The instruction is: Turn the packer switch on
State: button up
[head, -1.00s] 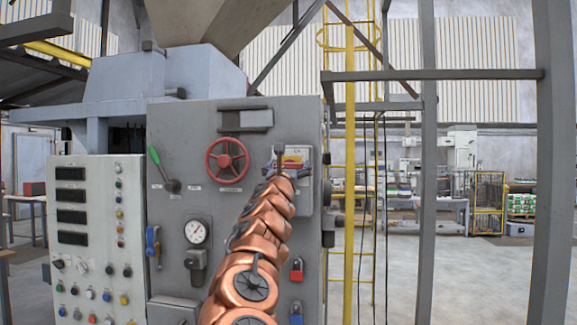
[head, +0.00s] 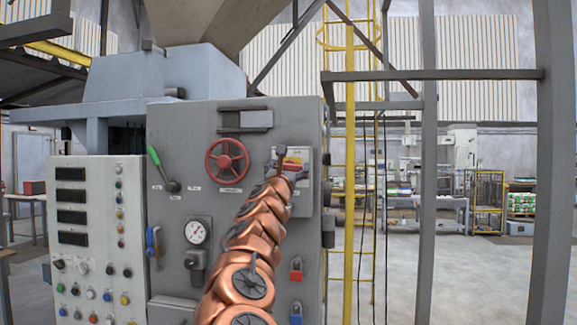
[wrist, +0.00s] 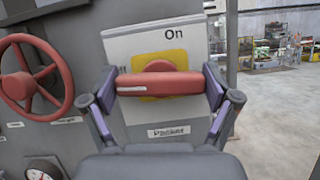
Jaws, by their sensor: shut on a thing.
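The packer switch is a red handle (wrist: 160,83) on a yellow square (wrist: 158,64), set on a light grey plate (wrist: 132,45). In the wrist view the handle lies roughly level, with the word "On" above it to the right. My gripper (wrist: 161,84) is shut on the handle, one finger at each end. In the head view my gripper (head: 288,165) is at the switch plate (head: 305,189) on the upper right of the grey machine panel, and my copper arm hides part of the plate.
A red handwheel (head: 227,160) sits just left of the switch and also shows in the wrist view (wrist: 32,75). A gauge (head: 196,233), a green-handled lever (head: 163,168) and red and blue padlocks are on the panel. A yellow ladder (head: 350,200) stands to the right.

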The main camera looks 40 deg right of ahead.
jog(key=m+g+p, duration=0.1)
jog(key=m, duration=0.2)
jog(key=shift+w+r+h, duration=0.1)
jog(key=shift+h, duration=0.2)
jog(key=m+g, duration=0.1)
jog(key=m, duration=0.1)
jog(key=m+g+p, duration=0.1)
jog(key=m, duration=0.2)
jog(key=m+g, duration=0.2)
jog(key=shift+f+m, duration=0.25)
jog(key=shift+m, duration=0.15)
jog(key=m+g, duration=0.1)
jog(key=m, duration=0.2)
jog(key=m+g, duration=0.1)
jog(key=m, duration=0.2)
jog(key=shift+y+p, duration=0.3)
jog(key=shift+y, duration=0.1)
jog(key=shift+d+m+g+y, duration=0.1)
jog(key=shift+m+g+y, duration=0.45)
jog(key=shift+m, duration=1.25)
jog(key=o, duration=0.9)
jog(key=shift+s, duration=0.2)
